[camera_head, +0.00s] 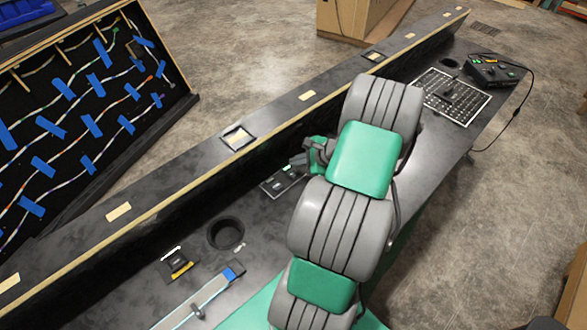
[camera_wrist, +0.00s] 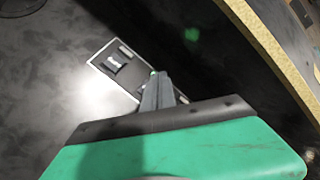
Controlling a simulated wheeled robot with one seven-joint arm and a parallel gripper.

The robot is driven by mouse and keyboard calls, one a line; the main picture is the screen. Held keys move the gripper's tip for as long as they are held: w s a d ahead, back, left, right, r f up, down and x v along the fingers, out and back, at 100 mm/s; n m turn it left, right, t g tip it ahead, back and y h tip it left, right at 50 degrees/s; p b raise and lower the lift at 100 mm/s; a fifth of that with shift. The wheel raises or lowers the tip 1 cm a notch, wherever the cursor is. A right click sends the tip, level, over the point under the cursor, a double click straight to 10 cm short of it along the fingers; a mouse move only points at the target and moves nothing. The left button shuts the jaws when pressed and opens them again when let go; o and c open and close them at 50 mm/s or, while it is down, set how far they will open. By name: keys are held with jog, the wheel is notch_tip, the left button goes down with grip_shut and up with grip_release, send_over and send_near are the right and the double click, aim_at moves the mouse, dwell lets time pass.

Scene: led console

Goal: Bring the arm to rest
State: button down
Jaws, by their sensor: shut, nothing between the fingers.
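My arm reaches from the bottom of the head view over the dark console desk (camera_head: 115,275). My gripper (camera_head: 299,166) is at the arm's far end, partly hidden by the arm's links. It is over the desk near a small dark panel (camera_head: 279,183). In the wrist view my gripper (camera_wrist: 158,77) has its fingers together with nothing between them. The same panel, with a pale rim and a small switch-like part, shows just beyond the fingertips in the wrist view (camera_wrist: 114,66). I cannot tell whether the fingertips touch it.
A raised ledge (camera_head: 120,213) with a light wooden edge runs along the desk. A round hole (camera_head: 226,233), a small yellow-marked device (camera_head: 177,262) and a slider strip (camera_head: 203,300) lie left of my arm. A grid panel (camera_head: 450,95) and black control box (camera_head: 495,70) sit at far right.

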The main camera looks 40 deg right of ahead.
notch_tip(320, 180, up, 3)
jog(key=shift+r+p, duration=0.1)
jog(key=shift+p, duration=0.85)
jog(key=a+r+n+g, duration=0.2)
jog(key=a+r+n, duration=0.15)
jog(key=a, duration=0.25)
jog(key=w+a+r+n+g, duration=0.1)
jog(key=a+r+n, duration=0.1)
jog(key=a+n, duration=0.4)
jog(key=a+r+n+g, duration=0.2)
jog(key=a+r+n, duration=0.1)
jog(key=a, duration=0.4)
jog(key=s+a+r+n+g+h, duration=0.1)
jog(key=s+a+r+n, duration=0.2)
jog(key=s+a+n, duration=0.3)
jog(key=s+a+r+n+g+h, duration=0.1)
jog(key=s+a+r+n, duration=0.3)
jog(key=s+a+n, duration=0.25)
jog(key=shift+t, duration=0.9)
jog(key=r, duration=0.1)
jog(key=w+r, duration=0.1)
jog(key=r, duration=0.1)
jog(key=w+r, duration=0.1)
jog(key=shift+r, duration=0.35)
